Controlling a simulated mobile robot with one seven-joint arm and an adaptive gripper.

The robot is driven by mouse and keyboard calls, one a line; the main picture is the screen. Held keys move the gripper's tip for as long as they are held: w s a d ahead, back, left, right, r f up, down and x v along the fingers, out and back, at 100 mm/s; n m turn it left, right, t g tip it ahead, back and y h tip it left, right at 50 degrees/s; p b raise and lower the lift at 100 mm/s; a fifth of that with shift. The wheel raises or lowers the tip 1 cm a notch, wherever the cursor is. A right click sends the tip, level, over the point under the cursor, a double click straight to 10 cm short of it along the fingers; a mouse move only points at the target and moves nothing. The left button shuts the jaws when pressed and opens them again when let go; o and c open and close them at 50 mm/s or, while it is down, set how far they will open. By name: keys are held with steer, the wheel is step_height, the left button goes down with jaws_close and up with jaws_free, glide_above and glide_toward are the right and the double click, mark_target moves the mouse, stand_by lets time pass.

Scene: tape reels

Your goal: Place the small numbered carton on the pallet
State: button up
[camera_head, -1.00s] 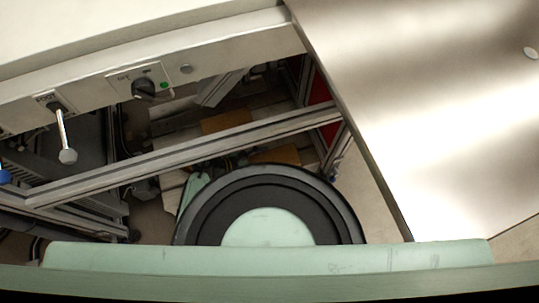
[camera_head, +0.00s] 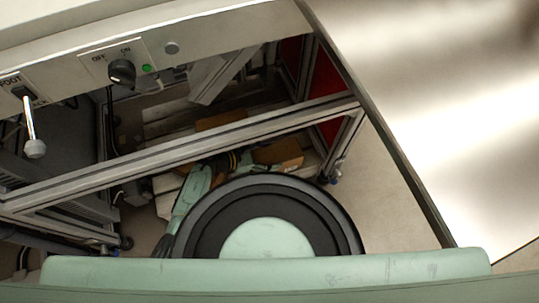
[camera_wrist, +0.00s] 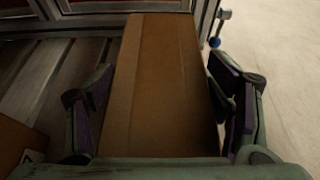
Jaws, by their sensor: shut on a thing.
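A brown carton (camera_wrist: 165,75) fills the middle of the wrist view, with a tape seam along it. My gripper (camera_wrist: 163,98) is shut on it, with one dark finger on each side. In the head view the carton (camera_head: 280,154) shows under the machine frame, beside my gripper (camera_head: 243,161). No number shows on its visible faces. The slatted pallet (camera_wrist: 52,72) lies to its left in the wrist view. I cannot tell whether the carton touches the pallet.
Another brown carton (camera_wrist: 15,140) with a white label sits at lower left in the wrist view. A metal frame bar (camera_head: 190,150) crosses above the low space. A blue-footed post (camera_wrist: 218,30) stands close right of the held carton. Bare floor (camera_wrist: 280,70) lies further right.

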steer(key=o, duration=2)
steer(key=shift+f, duration=0.1)
steer(key=shift+c, duration=0.2)
steer(key=v, duration=1.2)
